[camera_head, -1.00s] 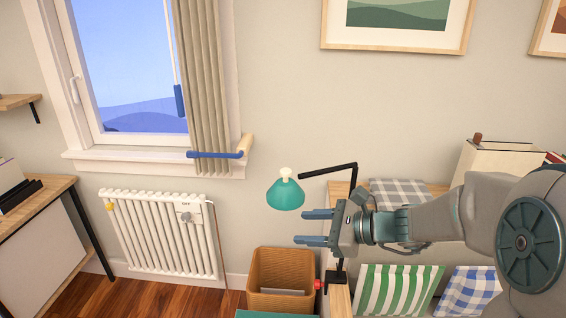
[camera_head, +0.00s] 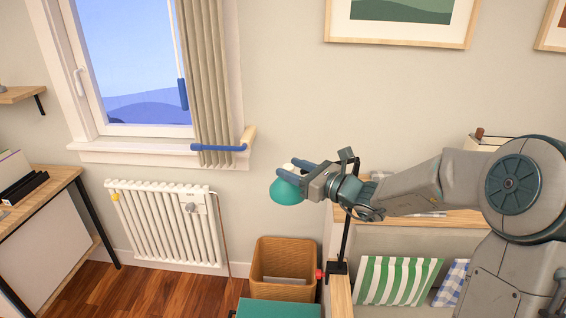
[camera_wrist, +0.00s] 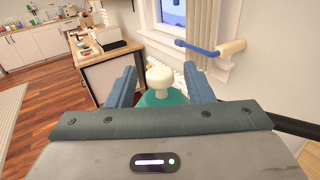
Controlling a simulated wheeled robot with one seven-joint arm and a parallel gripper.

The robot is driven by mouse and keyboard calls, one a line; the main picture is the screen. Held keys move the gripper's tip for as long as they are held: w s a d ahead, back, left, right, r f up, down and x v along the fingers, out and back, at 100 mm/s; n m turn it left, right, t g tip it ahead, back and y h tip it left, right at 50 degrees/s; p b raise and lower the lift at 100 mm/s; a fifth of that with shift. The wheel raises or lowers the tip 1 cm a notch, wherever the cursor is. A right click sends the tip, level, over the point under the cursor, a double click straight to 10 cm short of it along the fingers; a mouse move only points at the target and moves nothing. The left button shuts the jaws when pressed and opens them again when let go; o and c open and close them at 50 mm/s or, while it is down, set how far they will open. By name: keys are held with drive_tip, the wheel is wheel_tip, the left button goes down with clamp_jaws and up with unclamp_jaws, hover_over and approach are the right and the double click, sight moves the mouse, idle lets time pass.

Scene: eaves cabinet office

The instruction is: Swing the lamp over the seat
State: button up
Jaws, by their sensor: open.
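The lamp has a teal shade (camera_head: 286,192) with a cream knob (camera_wrist: 160,78) on top, and a black jointed arm clamped to the wooden shelf edge. My gripper (camera_head: 292,172) is at the shade, its blue fingers open. In the wrist view the knob stands between the two fingers, with a gap on each side, and the teal shade (camera_wrist: 160,98) shows below it. My gripper hides part of the lamp's arm. A teal surface (camera_head: 278,309) shows at the bottom edge of the head view; I cannot tell if it is the seat.
A wicker basket (camera_head: 283,268) stands on the floor below the lamp. A radiator (camera_head: 165,225) is under the window at left. A shelf unit with a green-striped cushion (camera_head: 398,281) is at right.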

drive_tip(key=shift+x, duration=1.8)
